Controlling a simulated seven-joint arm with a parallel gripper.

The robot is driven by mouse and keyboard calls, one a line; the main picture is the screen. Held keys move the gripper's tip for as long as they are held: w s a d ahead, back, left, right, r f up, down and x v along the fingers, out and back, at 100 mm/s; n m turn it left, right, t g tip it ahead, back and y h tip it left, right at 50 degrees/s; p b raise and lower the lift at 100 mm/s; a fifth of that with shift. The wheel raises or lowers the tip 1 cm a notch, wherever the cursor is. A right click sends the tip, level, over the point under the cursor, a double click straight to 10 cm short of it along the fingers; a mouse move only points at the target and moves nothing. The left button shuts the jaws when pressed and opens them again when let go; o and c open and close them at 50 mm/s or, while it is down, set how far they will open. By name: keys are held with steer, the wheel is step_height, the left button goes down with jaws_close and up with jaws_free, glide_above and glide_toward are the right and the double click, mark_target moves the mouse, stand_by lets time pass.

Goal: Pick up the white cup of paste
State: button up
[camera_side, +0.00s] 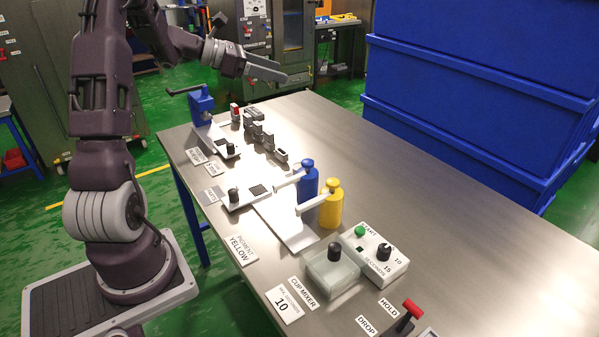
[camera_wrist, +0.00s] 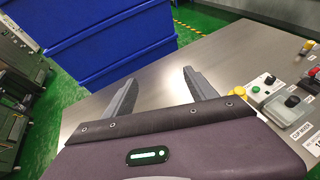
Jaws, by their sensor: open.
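I cannot make out a white cup of paste in either view. My gripper (camera_side: 268,70) is raised above the far left part of the steel table in the side view. In the wrist view its two fingers (camera_wrist: 160,88) stand wide apart with nothing between them; bare table shows there.
On the steel table (camera_side: 455,220) stand a blue clamp-like device (camera_side: 200,104), a blue bottle (camera_side: 308,180), a yellow bottle (camera_side: 331,206), a cup mixer (camera_side: 333,274) and a control box (camera_side: 376,254). Large blue crates (camera_side: 470,105) rise behind. The table's right side is clear.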

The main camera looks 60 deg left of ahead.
glide_toward(299, 166)
steer(key=x, duration=0.3)
steer(key=shift+w, duration=0.2)
steer(key=x, duration=0.6)
steer(key=shift+w+d+f, duration=0.15)
steer(key=shift+w+f, duration=0.15)
jaws_close()
